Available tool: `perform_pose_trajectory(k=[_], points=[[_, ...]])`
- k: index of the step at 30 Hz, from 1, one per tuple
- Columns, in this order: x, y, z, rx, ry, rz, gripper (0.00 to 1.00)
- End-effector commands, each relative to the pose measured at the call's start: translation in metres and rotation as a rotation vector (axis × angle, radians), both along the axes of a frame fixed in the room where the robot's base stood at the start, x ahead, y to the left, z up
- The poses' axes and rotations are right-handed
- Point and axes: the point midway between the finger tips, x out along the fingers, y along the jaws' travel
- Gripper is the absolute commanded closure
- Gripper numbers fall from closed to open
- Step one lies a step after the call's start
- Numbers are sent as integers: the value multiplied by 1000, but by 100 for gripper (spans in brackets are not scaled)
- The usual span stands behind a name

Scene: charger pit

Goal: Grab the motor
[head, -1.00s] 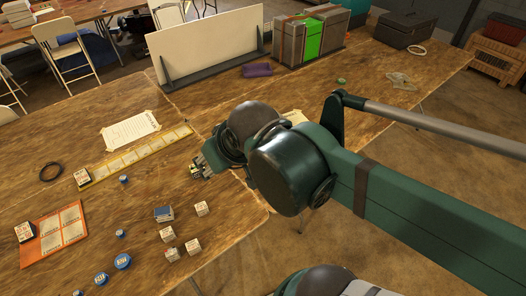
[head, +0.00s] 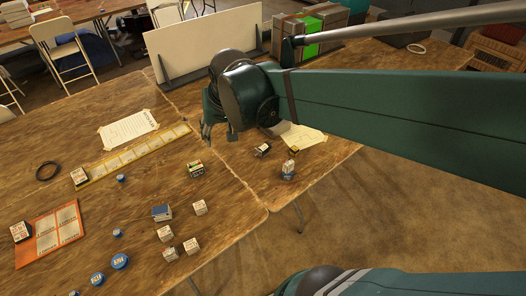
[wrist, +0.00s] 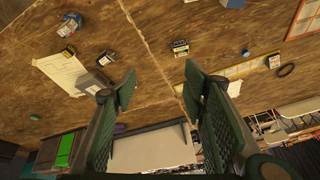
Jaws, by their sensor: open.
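My gripper (head: 220,135) is open and empty above the wooden table; its two fingers are spread wide in the wrist view (wrist: 158,90). I cannot tell for sure which small part is the motor. A silver-grey upright part with blue on it (head: 289,171) stands near the right table edge and shows at upper left in the wrist view (wrist: 72,20). A dark block with green and white (head: 195,169) lies left of it, also in the wrist view (wrist: 180,47). Two small dark parts, one plain (head: 263,150) and one yellow-marked (head: 293,151), lie by a paper sheet.
The paper sheet (head: 305,138) lies on the right table. A white upright panel (head: 208,42) stands behind my gripper.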

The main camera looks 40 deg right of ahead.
Motion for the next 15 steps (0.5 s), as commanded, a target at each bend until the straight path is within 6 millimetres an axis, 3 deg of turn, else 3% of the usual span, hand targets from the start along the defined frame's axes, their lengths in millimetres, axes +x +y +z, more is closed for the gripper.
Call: perform_pose_trajectory(k=[15], points=[[55,-61,-44,78,95,-237,57]])
